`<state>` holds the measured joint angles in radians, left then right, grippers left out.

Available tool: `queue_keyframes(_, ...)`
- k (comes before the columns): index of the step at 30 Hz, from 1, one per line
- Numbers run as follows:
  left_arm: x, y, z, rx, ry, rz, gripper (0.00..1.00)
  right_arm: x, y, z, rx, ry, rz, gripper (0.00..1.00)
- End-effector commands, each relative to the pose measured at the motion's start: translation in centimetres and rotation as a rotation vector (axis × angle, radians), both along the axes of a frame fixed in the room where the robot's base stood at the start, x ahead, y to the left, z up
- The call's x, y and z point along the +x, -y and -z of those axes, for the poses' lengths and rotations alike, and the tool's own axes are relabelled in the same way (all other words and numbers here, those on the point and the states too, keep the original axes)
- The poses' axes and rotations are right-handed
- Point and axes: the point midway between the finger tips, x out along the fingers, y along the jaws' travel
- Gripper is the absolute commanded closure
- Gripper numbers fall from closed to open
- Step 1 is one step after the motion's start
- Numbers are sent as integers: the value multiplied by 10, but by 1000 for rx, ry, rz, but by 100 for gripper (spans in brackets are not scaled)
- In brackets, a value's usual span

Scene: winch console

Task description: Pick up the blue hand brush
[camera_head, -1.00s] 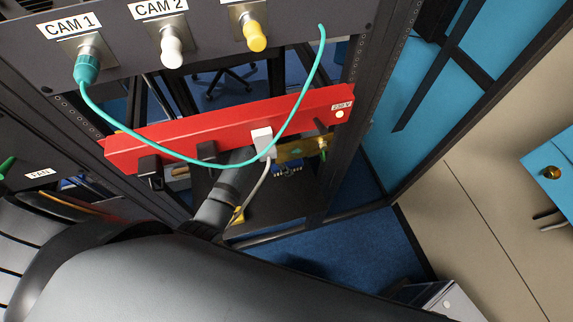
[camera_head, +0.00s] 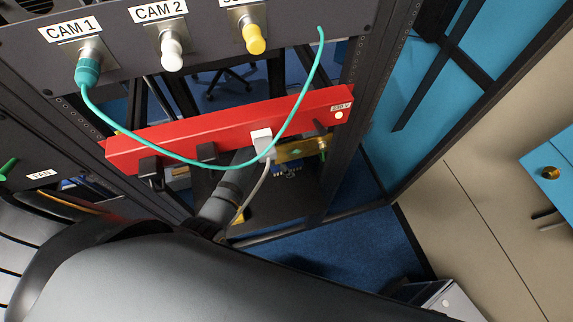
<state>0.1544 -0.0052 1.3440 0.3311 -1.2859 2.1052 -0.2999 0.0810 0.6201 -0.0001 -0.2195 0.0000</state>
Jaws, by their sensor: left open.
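A small blue object (camera_head: 287,170) with pale specks lies on the dark shelf inside the rack, below a brass plate. It may be the blue hand brush, but it is too small and too covered to be sure. My left gripper (camera_head: 243,160) reaches into the rack, just left of the blue object and apart from it in the picture. My right gripper is out of view.
The red power strip (camera_head: 230,128) crosses the rack opening, with a grey plug (camera_head: 261,140) in it. A teal cable (camera_head: 195,162) loops across the front from the CAM 1 socket. A rack post (camera_head: 352,110) stands right of the opening. A yellow piece shows beside my arm.

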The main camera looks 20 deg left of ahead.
Motion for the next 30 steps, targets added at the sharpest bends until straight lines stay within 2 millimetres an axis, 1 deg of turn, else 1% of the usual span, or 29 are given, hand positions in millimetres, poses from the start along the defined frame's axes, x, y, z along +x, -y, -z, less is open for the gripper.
queue_keyframes(4, 0, 0, 0, 0, 0, 0, 32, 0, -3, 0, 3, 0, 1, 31)
queue_keyframes(5, 0, 0, 0, 0, 0, 0, 35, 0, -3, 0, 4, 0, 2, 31)
queue_keyframes(18, 0, 0, 0, 0, 0, 0, 94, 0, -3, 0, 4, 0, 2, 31)
queue_keyframes(24, 0, 0, 0, 0, 0, 0, 94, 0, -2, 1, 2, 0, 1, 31)
queue_keyframes(27, 1, 0, -1, 0, 3, -1, 94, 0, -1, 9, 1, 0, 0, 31)
queue_keyframes(28, 1, 0, -7, 0, 4, 0, 94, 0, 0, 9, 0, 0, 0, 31)
queue_keyframes(30, 2, 0, -26, 1, 6, 0, 94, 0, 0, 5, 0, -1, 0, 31)
